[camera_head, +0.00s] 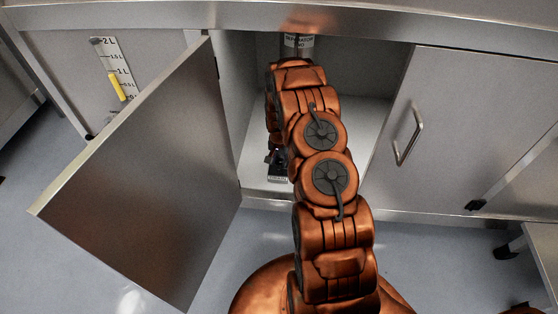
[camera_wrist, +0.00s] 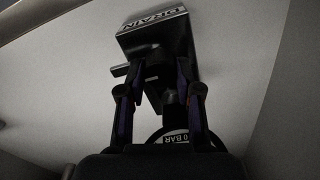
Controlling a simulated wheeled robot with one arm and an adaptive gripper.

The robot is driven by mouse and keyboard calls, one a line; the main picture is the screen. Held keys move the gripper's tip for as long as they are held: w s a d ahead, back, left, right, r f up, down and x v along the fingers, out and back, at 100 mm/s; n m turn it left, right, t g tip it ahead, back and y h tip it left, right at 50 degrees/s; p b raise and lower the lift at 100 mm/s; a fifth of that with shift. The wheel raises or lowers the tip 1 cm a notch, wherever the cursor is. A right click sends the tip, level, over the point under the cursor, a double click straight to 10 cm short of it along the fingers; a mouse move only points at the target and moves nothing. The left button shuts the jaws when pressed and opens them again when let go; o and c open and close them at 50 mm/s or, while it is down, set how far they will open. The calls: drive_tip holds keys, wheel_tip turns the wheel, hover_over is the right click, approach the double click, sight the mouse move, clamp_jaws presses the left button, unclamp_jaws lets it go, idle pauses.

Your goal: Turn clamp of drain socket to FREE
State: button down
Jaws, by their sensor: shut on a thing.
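The drain socket (camera_wrist: 153,35) is a metal block marked DRAIN at the top of the wrist view. Its DRAIN label (camera_head: 278,180) also shows low inside the open cabinet in the head view. My gripper (camera_wrist: 160,76) reaches up to the socket with one dark finger on each side of the socket's dark clamp (camera_wrist: 158,68). The fingers are shut on the clamp. A small stub sticks out to the left by the left fingertip. The clamp's exact angle and any FREE marking cannot be made out. In the head view my arm hides most of the gripper and clamp.
The left cabinet door (camera_head: 150,170) stands wide open; the right door (camera_head: 460,140) is shut. A round gauge marked BAR (camera_wrist: 175,139) shows between my fingers. A labelled pipe (camera_head: 298,45) hangs at the cabinet top. A level scale (camera_head: 112,68) is on the left panel.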

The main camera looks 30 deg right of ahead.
sight(279, 162)
idle(0.4)
drive_tip(key=c, duration=0.8)
unclamp_jaws()
drive_tip(key=shift+r, duration=0.2)
drive_tip(key=shift+r, duration=3.55)
drive_tip(key=shift+s, duration=0.1)
